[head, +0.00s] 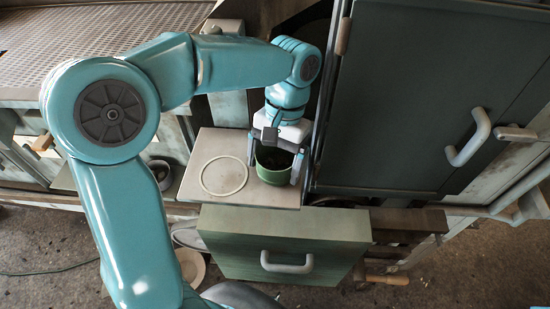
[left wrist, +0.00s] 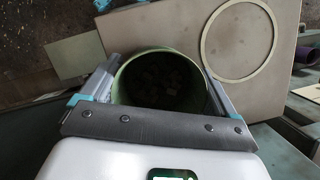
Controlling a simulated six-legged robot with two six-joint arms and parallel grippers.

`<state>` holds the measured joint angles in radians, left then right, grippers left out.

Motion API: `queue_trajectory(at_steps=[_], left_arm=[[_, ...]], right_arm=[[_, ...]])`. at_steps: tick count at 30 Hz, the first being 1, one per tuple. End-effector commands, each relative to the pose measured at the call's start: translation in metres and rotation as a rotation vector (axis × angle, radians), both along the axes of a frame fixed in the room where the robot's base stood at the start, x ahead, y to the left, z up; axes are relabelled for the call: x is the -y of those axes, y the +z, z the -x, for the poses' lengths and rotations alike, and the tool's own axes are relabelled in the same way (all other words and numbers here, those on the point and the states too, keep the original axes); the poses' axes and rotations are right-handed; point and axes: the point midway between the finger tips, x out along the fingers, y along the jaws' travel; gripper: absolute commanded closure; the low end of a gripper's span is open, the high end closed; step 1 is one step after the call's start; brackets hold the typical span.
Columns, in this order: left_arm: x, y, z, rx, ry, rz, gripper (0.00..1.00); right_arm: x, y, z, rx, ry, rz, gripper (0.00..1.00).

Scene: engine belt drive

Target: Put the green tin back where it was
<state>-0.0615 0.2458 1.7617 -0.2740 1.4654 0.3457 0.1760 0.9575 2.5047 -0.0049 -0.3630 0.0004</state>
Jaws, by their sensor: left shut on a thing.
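The green tin (head: 272,176) is an open-topped round can with a dark inside, upright at the right part of a pale board (head: 205,145). My left gripper (head: 273,165) comes down from above and is shut on it, one finger on each side. In the left wrist view the tin (left wrist: 122,85) shows between both fingers. A pale ring mark (head: 224,176) on the board lies left of the tin, clear of it; it also shows in the left wrist view (left wrist: 205,40). I cannot tell whether the tin touches the board. My right gripper is not in view.
A green drawer front (head: 240,265) with a grey handle (head: 287,264) stands just below the board. A dark green cabinet door (head: 410,90) rises close to the right of my left gripper. A perforated bench top (head: 60,45) is at upper left.

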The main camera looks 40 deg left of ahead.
Motion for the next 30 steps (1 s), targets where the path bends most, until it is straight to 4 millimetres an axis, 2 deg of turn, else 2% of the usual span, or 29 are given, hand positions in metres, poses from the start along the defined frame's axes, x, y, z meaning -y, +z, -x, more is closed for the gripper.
queue_trajectory(at_steps=[10,11,12,17,21,30], left_arm=[[0.000,-0.005,0.000,0.000,0.000,0.000,0.47],[0.000,-0.004,0.000,0.000,0.000,0.000,0.04],[0.000,-0.003,0.000,0.001,0.000,0.000,0.00],[0.000,-0.003,0.000,0.000,0.001,0.000,0.00],[0.000,0.004,-0.001,0.003,0.000,0.000,0.00],[-0.002,0.055,-0.017,0.003,0.000,0.000,0.00]], right_arm=[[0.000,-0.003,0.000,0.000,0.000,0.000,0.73],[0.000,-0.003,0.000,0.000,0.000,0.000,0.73],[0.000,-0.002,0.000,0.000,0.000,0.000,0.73],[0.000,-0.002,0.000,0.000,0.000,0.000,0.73],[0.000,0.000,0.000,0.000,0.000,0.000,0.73],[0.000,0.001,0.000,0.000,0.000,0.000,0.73]])
